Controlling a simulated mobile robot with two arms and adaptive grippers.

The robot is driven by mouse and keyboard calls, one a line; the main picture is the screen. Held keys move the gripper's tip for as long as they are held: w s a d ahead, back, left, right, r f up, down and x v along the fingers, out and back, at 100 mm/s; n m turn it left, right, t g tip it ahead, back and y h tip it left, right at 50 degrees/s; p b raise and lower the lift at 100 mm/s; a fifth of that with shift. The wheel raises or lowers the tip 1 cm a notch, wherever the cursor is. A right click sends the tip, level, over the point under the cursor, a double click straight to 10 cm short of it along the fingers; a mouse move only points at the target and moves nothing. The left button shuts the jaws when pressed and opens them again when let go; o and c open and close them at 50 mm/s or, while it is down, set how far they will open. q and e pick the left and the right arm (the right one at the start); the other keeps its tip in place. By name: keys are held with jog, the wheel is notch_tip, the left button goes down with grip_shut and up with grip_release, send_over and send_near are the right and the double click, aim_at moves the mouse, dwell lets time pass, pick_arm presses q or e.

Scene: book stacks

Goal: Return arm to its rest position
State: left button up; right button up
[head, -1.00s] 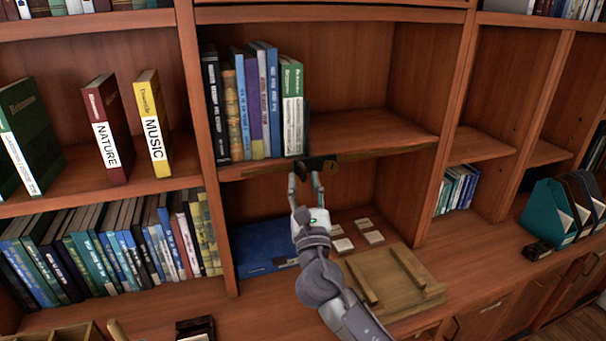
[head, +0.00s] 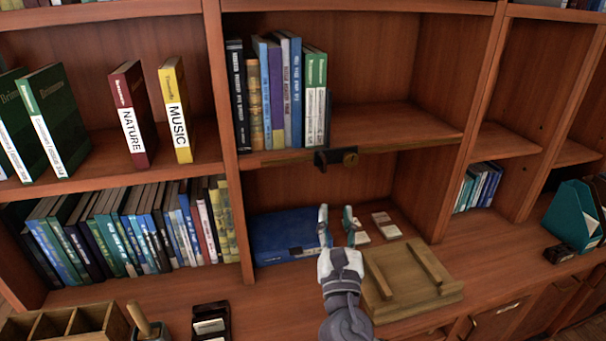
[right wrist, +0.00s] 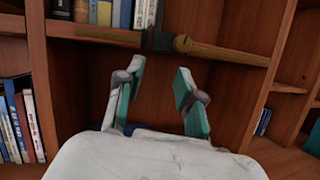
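My right gripper (head: 337,228) is open and empty in the head view, in front of the lower shelf space and over the desk. In the right wrist view its two teal-padded fingers (right wrist: 157,100) stand apart with nothing between them. A dark bookend-like block (head: 322,161) with a brass knob (head: 350,159) sits at the edge of the upper shelf (head: 390,132), above and apart from the fingertips. It also shows in the right wrist view (right wrist: 160,41). My left gripper is in neither view.
A blue book or box (head: 290,236) and small cards (head: 381,225) lie behind the gripper. A wooden stand (head: 405,280) is close on its right. A wooden organizer (head: 62,325), a brush holder (head: 150,328) and a dark card box (head: 211,322) stand at the front left. Shelved books (head: 285,90) are above.

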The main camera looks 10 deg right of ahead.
jog(key=s+d+f+m+g+h, duration=0.1)
jog(key=s+d+f+m+g, duration=0.4)
jog(key=f+m, duration=0.4)
jog(key=s+d+f+m+g, duration=0.4)
jog(key=s+f+m+g, duration=0.15)
jog(key=f+m, duration=0.3)
jog(key=s+a+f+m+g+y, duration=0.2)
jog(key=s+f+m+g+y, duration=0.15)
jog(key=s+m, duration=0.45)
jog(key=s+a+f+m+g+y, duration=0.2)
jog(key=s+f+m+g, duration=0.25)
jog(key=s, duration=0.75)
notch_tip(320, 180, down, 26)
jog(key=s+d+f+g, duration=0.2)
jog(key=s+d+f, duration=0.1)
jog(key=s+f, duration=1.3)
jog(key=shift+s+f+h, duration=0.35)
jog(key=shift+s, duration=0.45)
